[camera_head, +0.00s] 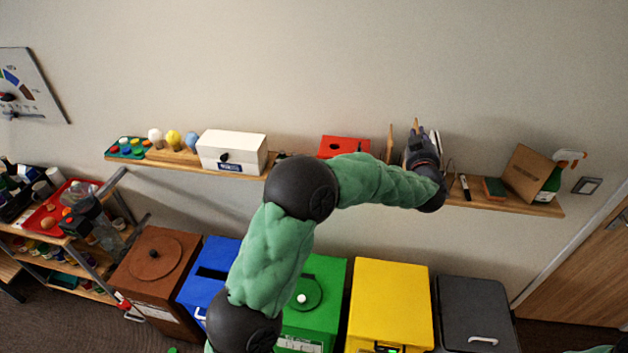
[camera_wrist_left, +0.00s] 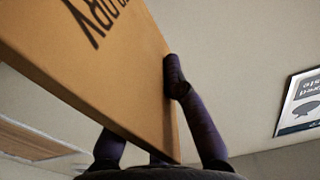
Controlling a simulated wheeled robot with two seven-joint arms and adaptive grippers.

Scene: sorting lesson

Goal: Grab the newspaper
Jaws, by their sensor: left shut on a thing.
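My left gripper (camera_head: 420,142) is at the wall shelf, right of the red box, and its far parts are partly hidden by my own wrist. In the left wrist view its dark fingers (camera_wrist_left: 150,112) are shut on a flat tan board-like thing (camera_wrist_left: 95,60) with dark letters ending in "ORY". The thing is tilted and fills the upper left of that view. A thin tan piece (camera_head: 416,124) shows at the fingers in the head view. I cannot tell whether this is the newspaper, and no other newspaper can be made out. My right gripper is not in view.
The wooden shelf (camera_head: 540,208) bears a white box (camera_head: 232,148), a red box (camera_head: 343,146), a tilted brown board (camera_head: 526,172) and a green bottle (camera_head: 548,188). Below stand brown (camera_head: 152,262), blue (camera_head: 212,260), green (camera_head: 322,272), yellow (camera_head: 391,300) and grey (camera_head: 476,308) bins.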

